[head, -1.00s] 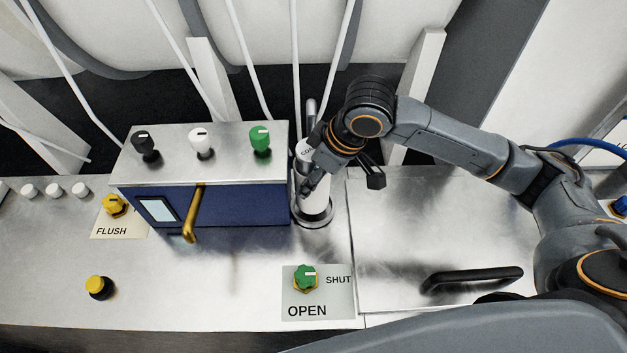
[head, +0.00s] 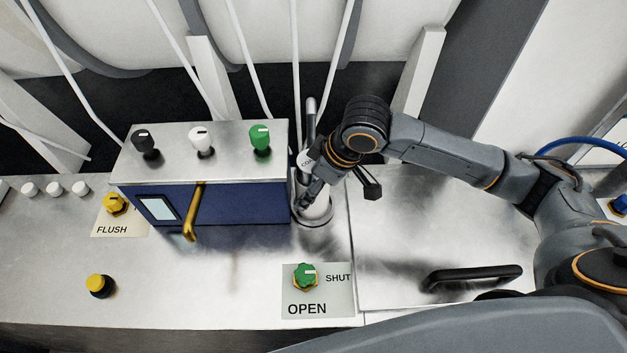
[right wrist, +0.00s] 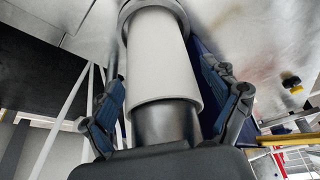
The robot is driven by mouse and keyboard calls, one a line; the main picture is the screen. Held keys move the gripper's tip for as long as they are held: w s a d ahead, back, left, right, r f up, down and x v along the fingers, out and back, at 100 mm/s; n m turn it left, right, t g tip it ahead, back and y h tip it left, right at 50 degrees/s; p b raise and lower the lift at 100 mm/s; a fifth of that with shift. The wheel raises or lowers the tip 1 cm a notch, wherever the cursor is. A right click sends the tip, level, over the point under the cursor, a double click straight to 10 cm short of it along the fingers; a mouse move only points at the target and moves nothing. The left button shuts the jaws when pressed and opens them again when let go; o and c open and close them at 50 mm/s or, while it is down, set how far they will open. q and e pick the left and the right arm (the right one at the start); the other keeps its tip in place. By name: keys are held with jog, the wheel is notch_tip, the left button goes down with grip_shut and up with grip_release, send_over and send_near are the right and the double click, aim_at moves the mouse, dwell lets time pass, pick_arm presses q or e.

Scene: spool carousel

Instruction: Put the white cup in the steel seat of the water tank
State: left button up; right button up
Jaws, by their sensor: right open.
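The white cup (head: 318,208) stands within the round steel seat (head: 312,226), just right of the blue box. I cannot tell if it is fully down, as my arm covers much of it. My right gripper (head: 310,192) is at the cup from above. In the right wrist view the cup (right wrist: 163,58) lies between the two open fingers of my gripper (right wrist: 168,108), with gaps at both sides. The seat's ring (right wrist: 124,12) surrounds its far end. A dark grey cylinder (right wrist: 166,124) shows between cup and palm. My left gripper is not in view.
The blue box (head: 240,205) with a steel top, knobs and brass handle (head: 192,212) stands close left of the seat. A grey pipe (head: 311,108) rises behind. A green OPEN/SHUT knob (head: 305,276) is in front; a black-handled lid (head: 420,220) lies right.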

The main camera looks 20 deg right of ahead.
jog(key=shift+r, duration=0.1)
jog(key=v, duration=1.2)
jog(key=shift+r, duration=0.25)
jog(key=shift+a, duration=0.1)
